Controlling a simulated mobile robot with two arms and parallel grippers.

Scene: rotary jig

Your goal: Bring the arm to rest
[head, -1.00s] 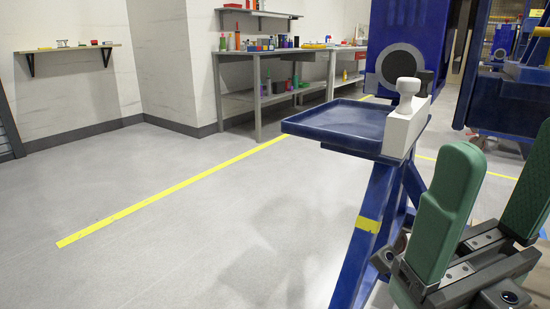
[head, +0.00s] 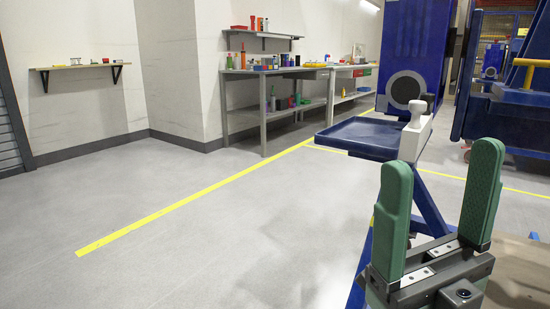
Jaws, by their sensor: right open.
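My right gripper (head: 437,218) is at the lower right of the head view. Its two green padded fingers point up and stand wide apart, with nothing between them. Behind it is the rotary jig's blue stand with a blue tray (head: 352,134). A white block with a rounded white knob (head: 417,117) is on the tray's right end, and a dark knob shows just behind it. The gripper appears apart from the tray and knob. It hides part of the stand's legs. My left gripper is not in view.
A grey workbench (head: 242,110) with bottles and boxes stands along the back wall, under a small shelf (head: 262,34). Another wall shelf (head: 82,67) is at the left. A large blue machine (head: 410,40) rises behind the tray. The floor at left is clear, crossed by a yellow line (head: 190,199).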

